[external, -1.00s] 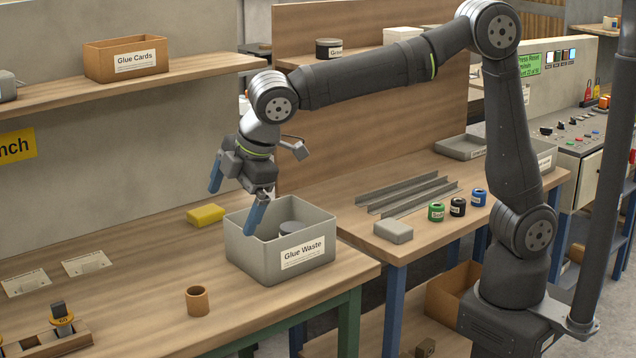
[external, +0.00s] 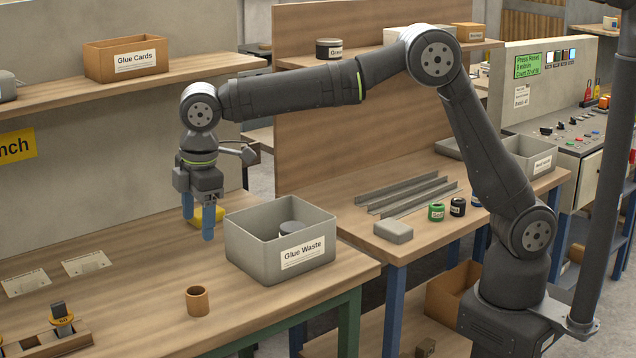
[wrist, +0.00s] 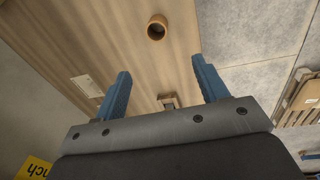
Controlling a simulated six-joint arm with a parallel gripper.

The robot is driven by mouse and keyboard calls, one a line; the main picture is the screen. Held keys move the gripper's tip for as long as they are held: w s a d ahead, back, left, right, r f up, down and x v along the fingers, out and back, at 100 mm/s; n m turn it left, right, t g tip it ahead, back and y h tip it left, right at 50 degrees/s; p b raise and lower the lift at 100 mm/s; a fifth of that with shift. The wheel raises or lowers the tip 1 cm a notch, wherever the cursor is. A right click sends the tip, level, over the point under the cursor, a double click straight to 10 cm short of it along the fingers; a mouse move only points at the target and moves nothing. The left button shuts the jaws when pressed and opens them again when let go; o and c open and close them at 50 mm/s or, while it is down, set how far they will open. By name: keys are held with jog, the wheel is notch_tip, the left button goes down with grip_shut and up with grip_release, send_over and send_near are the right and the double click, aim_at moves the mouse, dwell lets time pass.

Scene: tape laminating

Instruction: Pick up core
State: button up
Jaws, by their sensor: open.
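The core (external: 197,301), a short brown hollow cylinder, stands upright on the wooden bench near its front edge. In the wrist view the core (wrist: 156,28) shows at the top, beyond the fingertips, with its dark hole visible. My gripper (external: 199,222) has blue fingers pointing down and hangs above the bench, behind the core and left of the grey bin. In the wrist view my gripper (wrist: 160,80) is open, with nothing between its fingers.
A yellow item (external: 222,216) lies behind my fingers. A wooden holder (external: 50,342) sits at the front left. Bench around the core is clear.

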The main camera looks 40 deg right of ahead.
aim_at(196, 291)
jog(key=shift+g+h, duration=0.3)
jog(key=shift+g, duration=0.4)
jog(key=f, duration=0.4)
jog(key=w+f, duration=0.1)
jog(key=f, duration=0.4)
jog(key=w+a+f, duration=0.1)
jog(key=f, duration=0.4)
jog(key=shift+a, duration=0.1)
jog(key=shift+w+d+f, duration=0.1)
jog(key=shift+w+f, duration=0.1)
jog(key=shift+f, duration=1.15)
jog(key=shift+w+d+f, duration=0.1)
jog(key=shift+w+f, duration=0.1)
jog(key=shift+f, duration=1.1)
jog(key=c, duration=1.1)
